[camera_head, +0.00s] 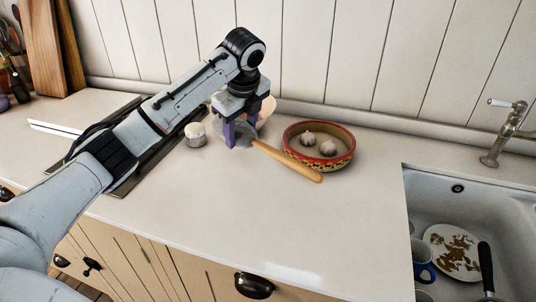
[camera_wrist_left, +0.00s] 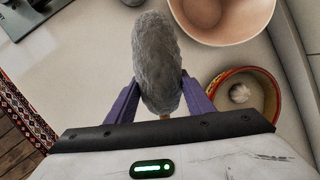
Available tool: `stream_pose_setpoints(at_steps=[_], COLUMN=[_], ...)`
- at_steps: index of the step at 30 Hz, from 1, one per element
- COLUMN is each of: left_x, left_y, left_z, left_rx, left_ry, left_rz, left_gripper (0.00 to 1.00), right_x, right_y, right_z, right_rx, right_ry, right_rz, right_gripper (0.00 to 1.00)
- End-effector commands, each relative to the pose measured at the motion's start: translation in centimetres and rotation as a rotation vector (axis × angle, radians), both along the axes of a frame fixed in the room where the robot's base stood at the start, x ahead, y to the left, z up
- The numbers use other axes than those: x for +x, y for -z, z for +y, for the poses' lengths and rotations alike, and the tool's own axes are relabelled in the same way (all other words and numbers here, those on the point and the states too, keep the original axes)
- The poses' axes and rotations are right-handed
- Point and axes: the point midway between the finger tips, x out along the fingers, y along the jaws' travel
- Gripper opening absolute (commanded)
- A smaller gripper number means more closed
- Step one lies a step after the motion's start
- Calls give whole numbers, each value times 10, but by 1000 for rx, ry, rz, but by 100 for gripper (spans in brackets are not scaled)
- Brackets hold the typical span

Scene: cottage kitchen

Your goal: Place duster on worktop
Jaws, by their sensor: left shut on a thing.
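The duster has a grey fluffy head (camera_wrist_left: 158,62) and a wooden handle (camera_head: 288,161). In the head view its handle slants down to the right over the white worktop (camera_head: 232,208), its tip near the patterned bowl. My left gripper (camera_head: 240,136) points down with its purple fingers on either side of the duster, shut on it. In the left wrist view the gripper (camera_wrist_left: 160,108) has the grey head between its fingers, and most of the handle is hidden. The duster is at or just above the worktop; I cannot tell if it touches. My right gripper is not in view.
A red patterned bowl (camera_head: 318,166) with garlic bulbs stands right of the duster. A pinkish bowl (camera_wrist_left: 232,36) stands behind the gripper. A small pale pot (camera_head: 196,135) is to its left. The sink (camera_head: 423,205) with dishes is at right. The front worktop is clear.

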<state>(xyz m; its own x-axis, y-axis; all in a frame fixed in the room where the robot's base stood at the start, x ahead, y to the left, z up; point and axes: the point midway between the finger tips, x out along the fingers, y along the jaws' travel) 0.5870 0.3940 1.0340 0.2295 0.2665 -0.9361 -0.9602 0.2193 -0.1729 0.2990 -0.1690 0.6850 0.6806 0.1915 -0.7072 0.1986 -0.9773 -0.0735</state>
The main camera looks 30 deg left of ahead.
Motion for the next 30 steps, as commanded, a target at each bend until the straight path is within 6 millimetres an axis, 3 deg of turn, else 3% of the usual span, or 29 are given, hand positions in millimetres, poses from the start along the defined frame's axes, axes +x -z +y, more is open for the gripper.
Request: stream_pose_setpoints(at_steps=[4, 18, 27, 28, 30], left_x=[-1, -1, 0, 0, 0], left_y=[29, 78, 81, 81, 81], left_z=[0, 0, 0, 0, 0], left_rx=[1, 1, 1, 0, 0], left_ry=[1, -1, 0, 0, 0], left_rz=[4, 3, 1, 1, 1], left_gripper=[25, 25, 25, 49, 61], right_x=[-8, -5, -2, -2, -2], right_y=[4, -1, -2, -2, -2], right_z=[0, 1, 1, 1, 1], right_rx=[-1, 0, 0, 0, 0], right_ry=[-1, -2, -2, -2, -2], right_rz=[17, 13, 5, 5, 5], right_gripper=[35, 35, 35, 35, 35])
